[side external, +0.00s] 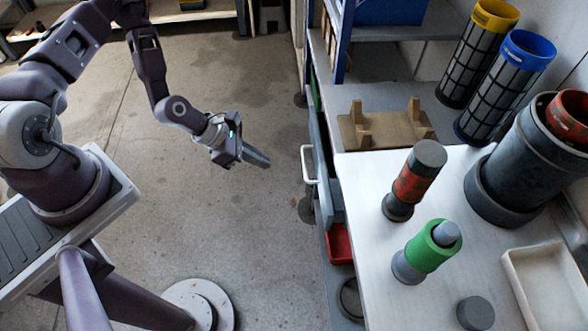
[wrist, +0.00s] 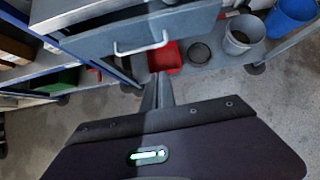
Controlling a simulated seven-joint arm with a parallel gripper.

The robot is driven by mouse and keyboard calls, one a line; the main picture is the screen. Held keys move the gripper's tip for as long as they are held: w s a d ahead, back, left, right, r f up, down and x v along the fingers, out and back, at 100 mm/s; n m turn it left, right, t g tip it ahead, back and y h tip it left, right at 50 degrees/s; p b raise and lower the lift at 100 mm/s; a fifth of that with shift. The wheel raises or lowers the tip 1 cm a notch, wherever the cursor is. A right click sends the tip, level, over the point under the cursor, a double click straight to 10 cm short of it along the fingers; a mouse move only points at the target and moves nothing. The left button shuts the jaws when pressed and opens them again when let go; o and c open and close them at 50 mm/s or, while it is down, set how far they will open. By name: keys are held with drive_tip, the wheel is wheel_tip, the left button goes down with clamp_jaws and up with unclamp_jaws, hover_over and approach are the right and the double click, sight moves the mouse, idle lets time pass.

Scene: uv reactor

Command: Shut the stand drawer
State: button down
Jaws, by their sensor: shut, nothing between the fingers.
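The stand drawer (side external: 324,170) is under the bench top, with a pale bar handle on its front. In the side view its front appears to stick out a little past the bench edge; how far it is open is hard to tell. In the wrist view the grey drawer front (wrist: 185,27) is at the top, with the handle (wrist: 141,47) across it. My gripper (side external: 266,163) is shut and empty, to the left of the handle and apart from it, over open floor. Its fingers (wrist: 157,95) point towards the drawer in the wrist view, below the handle.
A red bin (side external: 340,243) sits on the lower shelf below the drawer, with a grey bucket (wrist: 243,36) and a blue bucket (wrist: 289,18) further along. The bench top (side external: 460,170) holds several cylinders and a wooden cradle (side external: 385,128). The floor (side external: 240,80) around my gripper is clear.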

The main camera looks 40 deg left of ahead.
sight(318, 172)
drive_tip(key=w+d+r+x, duration=0.1)
drive_tip(key=x, duration=0.9)
drive_tip(key=shift+w+d+r, duration=0.15)
drive_tip(key=shift+w+r, duration=0.05)
drive_tip(key=shift+w, duration=0.05)
drive_tip(key=shift+w+d, duration=1.8)
drive_tip(key=shift+r, duration=0.1)
